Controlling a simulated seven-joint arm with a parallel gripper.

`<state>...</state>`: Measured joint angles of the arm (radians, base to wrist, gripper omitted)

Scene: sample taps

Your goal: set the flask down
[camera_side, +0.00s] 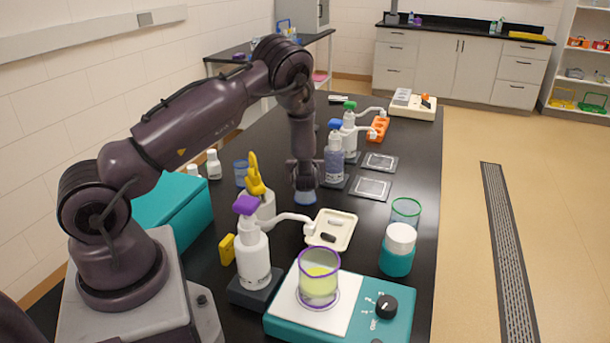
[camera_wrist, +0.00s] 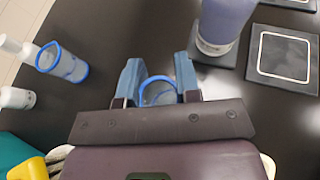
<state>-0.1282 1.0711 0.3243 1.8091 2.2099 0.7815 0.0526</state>
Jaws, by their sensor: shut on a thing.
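My gripper (camera_side: 305,188) points straight down over the black bench, left of the blue-capped dispenser. It is shut on a clear flask with a blue rim (camera_wrist: 158,92), held between the two fingers in the wrist view. In the side view only the lower part of the flask (camera_side: 305,198) shows below my gripper. It looks upright and low over the bench top; I cannot tell whether its base touches. The bench (camera_side: 410,165) around it is bare black.
The blue-capped bottle (camera_side: 334,160) stands close on the right, also in the wrist view (camera_wrist: 222,22). A blue-rimmed beaker (camera_side: 240,172) stands left. A white tray (camera_side: 331,230) and yellow- and purple-capped dispensers are nearer the camera. Two framed dark pads (camera_side: 371,187) lie right.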

